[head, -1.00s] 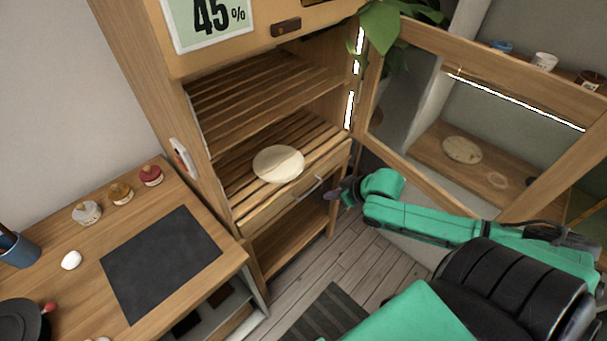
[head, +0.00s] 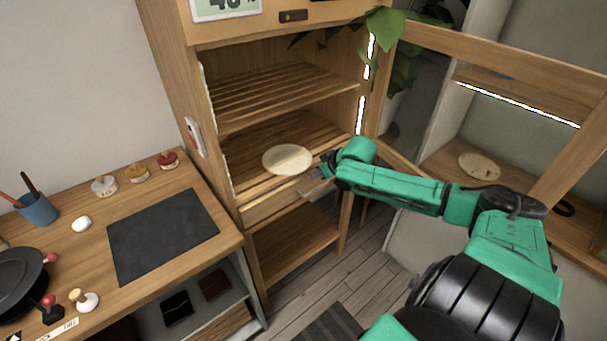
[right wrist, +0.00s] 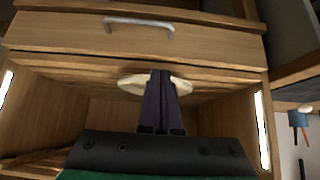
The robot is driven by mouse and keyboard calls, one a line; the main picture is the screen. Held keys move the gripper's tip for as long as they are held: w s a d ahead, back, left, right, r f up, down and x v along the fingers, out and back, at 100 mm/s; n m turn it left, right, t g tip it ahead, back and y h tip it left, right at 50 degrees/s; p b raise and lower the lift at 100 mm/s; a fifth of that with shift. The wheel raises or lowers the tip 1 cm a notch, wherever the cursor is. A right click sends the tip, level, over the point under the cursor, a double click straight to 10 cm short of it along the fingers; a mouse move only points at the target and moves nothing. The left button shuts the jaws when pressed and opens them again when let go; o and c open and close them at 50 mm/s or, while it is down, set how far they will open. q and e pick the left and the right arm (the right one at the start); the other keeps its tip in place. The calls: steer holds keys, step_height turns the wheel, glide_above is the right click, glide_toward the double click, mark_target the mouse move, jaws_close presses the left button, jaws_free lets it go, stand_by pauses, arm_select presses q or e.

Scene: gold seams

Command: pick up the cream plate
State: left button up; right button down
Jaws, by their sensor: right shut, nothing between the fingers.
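The cream plate (head: 287,159) lies flat on the slatted middle shelf of the open wooden cabinet, near the shelf's front edge. My right gripper (head: 328,163) is just right of the plate in the head view, close to its rim, with its fingers shut and empty. In the right wrist view, the shut dark fingers (right wrist: 161,78) cover the middle of the plate, and its rim (right wrist: 130,84) shows on both sides. I cannot tell whether the fingers touch it. My left gripper is not in view.
A drawer with a metal handle (right wrist: 140,22) sits just below the plate's shelf. An upper slatted shelf (head: 275,95) is above. The glazed door (head: 500,65) stands open on the right. A counter with a dark mat (head: 163,235) is at left. Another round pale item (head: 479,166) lies farther right.

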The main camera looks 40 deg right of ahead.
mark_target(300, 172)
steer(key=w, duration=0.2)
steer(key=w+f, duration=0.1)
steer(key=w, duration=0.1)
steer(key=w+p, duration=0.1)
steer(key=shift+w+a+f, duration=0.15)
steer(key=shift+w+f, duration=0.15)
steer(key=shift+w, duration=0.1)
steer(key=shift+s+f, duration=0.1)
steer(key=shift+f, duration=0.1)
